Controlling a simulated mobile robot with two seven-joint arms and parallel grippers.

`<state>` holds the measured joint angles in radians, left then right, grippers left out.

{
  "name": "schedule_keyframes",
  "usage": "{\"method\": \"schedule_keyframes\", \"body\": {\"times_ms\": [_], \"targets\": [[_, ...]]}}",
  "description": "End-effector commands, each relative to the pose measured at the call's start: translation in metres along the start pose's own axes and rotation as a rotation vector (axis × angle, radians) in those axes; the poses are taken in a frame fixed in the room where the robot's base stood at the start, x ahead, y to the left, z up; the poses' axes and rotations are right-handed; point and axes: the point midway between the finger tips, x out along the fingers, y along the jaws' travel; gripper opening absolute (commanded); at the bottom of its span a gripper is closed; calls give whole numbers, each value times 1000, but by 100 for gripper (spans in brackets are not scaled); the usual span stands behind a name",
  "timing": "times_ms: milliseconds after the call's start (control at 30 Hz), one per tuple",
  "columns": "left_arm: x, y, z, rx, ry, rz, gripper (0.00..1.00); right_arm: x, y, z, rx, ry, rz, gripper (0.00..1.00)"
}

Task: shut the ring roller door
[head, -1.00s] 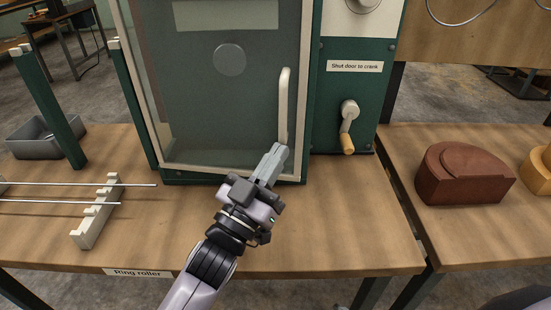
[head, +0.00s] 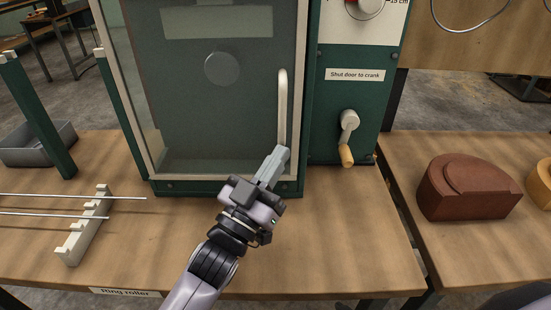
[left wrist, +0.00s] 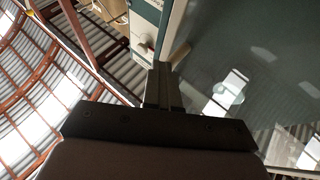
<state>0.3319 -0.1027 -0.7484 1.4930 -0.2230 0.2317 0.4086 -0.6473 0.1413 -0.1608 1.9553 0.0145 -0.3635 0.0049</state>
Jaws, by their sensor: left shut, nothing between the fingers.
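The ring roller door (head: 218,70) is a large clear panel in a cream frame, on the front of a dark green cabinet. It looks flush or nearly flush with the cabinet; I cannot tell whether a small gap is left. Its pale upright handle (head: 282,105) is near the right edge. My left gripper (head: 279,153) is shut and empty, its fingertips at the handle's lower end, touching or very close to the door. In the left wrist view the shut fingers (left wrist: 162,85) point at the door's edge and handle (left wrist: 180,54). My right gripper is not in view.
Right of the door are a crank (head: 347,137) with a wooden grip and a "Shut door to crank" label (head: 354,75). A notched rack (head: 84,228) with metal rods stands at left, near a grey tray (head: 38,145). A brown block (head: 467,187) sits on the right table. The front tabletop is clear.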

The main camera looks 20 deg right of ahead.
Motion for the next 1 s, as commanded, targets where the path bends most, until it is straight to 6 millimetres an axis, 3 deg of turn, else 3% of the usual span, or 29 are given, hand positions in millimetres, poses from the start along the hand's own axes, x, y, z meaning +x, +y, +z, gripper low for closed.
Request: {"method": "schedule_keyframes", "body": {"times_ms": [467, 1000], "targets": [[2, -2, -4, -1, 2, -7, 0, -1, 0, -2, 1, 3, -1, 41], [-72, 0, -4, 0, 4, -3, 0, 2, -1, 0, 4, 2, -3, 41]]}}
